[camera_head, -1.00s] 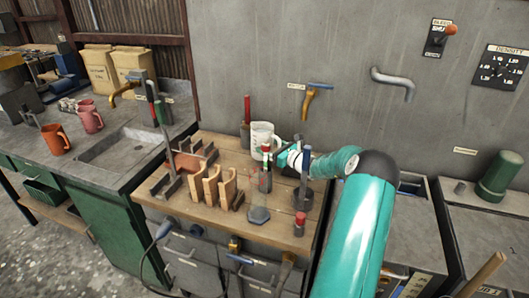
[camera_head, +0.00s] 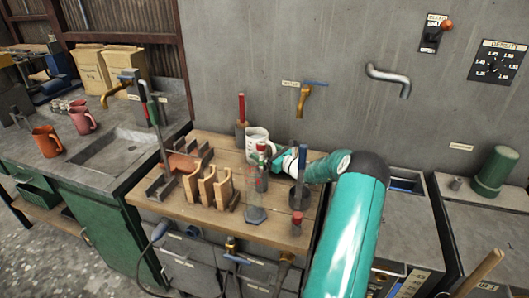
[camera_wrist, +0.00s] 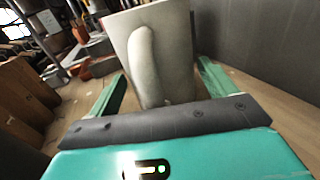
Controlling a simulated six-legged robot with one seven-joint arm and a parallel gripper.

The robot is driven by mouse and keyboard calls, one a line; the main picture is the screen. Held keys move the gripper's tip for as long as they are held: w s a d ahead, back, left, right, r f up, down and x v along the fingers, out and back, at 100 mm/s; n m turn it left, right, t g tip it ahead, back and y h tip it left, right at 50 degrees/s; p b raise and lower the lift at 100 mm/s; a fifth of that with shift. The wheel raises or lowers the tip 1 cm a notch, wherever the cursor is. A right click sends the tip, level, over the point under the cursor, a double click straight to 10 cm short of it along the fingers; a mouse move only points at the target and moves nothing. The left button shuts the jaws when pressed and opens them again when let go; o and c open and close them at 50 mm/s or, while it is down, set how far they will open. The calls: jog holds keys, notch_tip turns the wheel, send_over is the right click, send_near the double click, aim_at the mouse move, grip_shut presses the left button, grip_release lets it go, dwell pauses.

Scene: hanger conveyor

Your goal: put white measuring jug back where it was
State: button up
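The white measuring jug (camera_head: 256,139) is upright at the back of the wooden bench, close to the grey wall. In the wrist view the jug (camera_wrist: 168,55) fills the space between my fingers, its handle facing the camera. My gripper (camera_head: 283,158) reaches it from the right; in the wrist view my gripper (camera_wrist: 163,72) has one teal finger at each side of the jug, seemingly touching. The jug's base is at or just above the bench top; a small gap cannot be ruled out. Part of the jug is hidden behind a red-topped bottle in the head view.
The wooden bench (camera_head: 178,209) holds wooden rack pieces (camera_head: 208,187), a clear flask (camera_head: 255,214), a red-topped bottle (camera_head: 261,150), a dark pot with tools (camera_head: 299,193) and a red-handled tool (camera_head: 242,108). A sink counter with an orange jug (camera_head: 47,141) stands left.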

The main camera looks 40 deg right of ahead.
jog(key=shift+o, duration=0.9)
jog(key=shift+r, duration=0.15)
jog(key=s, duration=0.8)
jog(key=s+d, duration=0.1)
jog(key=s, duration=0.2)
jog(key=shift+s, duration=0.4)
